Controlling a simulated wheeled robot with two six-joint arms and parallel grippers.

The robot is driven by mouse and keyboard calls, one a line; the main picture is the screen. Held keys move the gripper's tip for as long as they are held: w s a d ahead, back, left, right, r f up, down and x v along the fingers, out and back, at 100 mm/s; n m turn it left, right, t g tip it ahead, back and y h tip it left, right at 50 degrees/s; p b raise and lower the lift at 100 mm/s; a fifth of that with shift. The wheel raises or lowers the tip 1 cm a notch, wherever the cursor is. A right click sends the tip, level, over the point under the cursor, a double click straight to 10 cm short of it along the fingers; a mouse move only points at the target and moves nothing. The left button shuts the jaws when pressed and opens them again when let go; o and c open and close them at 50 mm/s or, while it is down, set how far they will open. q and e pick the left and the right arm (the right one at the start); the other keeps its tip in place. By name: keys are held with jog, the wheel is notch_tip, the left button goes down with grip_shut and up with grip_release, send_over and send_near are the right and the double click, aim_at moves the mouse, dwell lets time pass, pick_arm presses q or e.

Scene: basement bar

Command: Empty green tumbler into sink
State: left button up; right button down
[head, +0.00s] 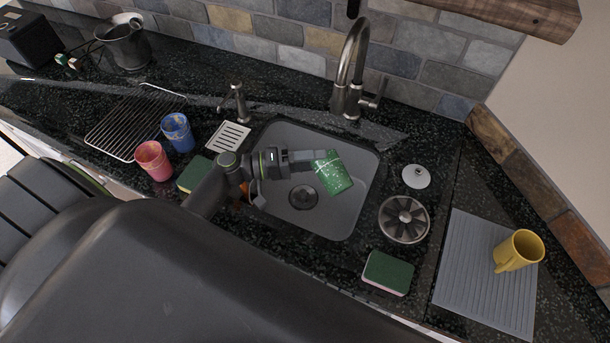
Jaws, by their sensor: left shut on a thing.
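The green tumbler (333,172) is speckled with white and is over the grey sink (346,220), tilted well over on its side. My left gripper (316,160) is shut on the tumbler and holds it above the basin, up and right of the drain (303,197). The tumbler's inside and any contents cannot be made out. No liquid is visible in the basin. My right gripper is not in view.
A tall faucet (352,75) stands behind the sink. A blue cup (178,132), a pink cup (154,160) and a wire rack (128,123) are on the left. On the right are a strainer (404,219), a white stopper (416,176), a sponge (388,272) and a yellow mug (518,251) on a grey mat (470,262).

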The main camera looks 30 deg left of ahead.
aim_at(320, 177)
pick_arm(q)
jog(key=shift+s+d+f+m+b, duration=0.2)
jog(key=shift+f+m+b, duration=0.1)
jog(key=shift+f+b, duration=0.15)
jog(key=shift+s+f+m+y+b, duration=0.2)
jog(key=shift+f+m+y+b, duration=0.2)
jog(key=shift+f+m+b, duration=0.65)
notch_tip(320, 177, up, 2)
jog(key=shift+s+a+r+m+y+p, duration=0.1)
jog(key=shift+r+m+y+p, duration=0.15)
jog(key=shift+m+y, duration=0.2)
jog(key=s+d+m+y, duration=0.1)
jog(key=m, duration=0.1)
jog(key=s+m+y, duration=0.1)
jog(key=m, duration=0.1)
jog(key=shift+d+r+b, duration=0.35)
jog(key=shift+d+b, duration=0.05)
jog(key=shift+s+d+f+b, duration=0.2)
jog(key=shift+s+f+b, duration=0.05)
jog(key=shift+f+b, duration=0.1)
jog(key=shift+s+d+f+m+y+b, duration=0.25)
jog(key=shift+s+d+m+y+b, duration=0.15)
jog(key=shift+s+d+m+b, duration=0.2)
jog(key=shift+s+d+f+m+y+b, duration=0.25)
jog(key=shift+s+d+m+y+b, duration=0.2)
jog(key=shift+d+m, duration=0.25)
jog(key=shift+s+d+f+m+y+b, duration=0.25)
jog(key=shift+s+d+m+y+b, duration=0.15)
jog(key=shift+s+d+m+b, duration=0.25)
jog(key=shift+w+a, duration=0.15)
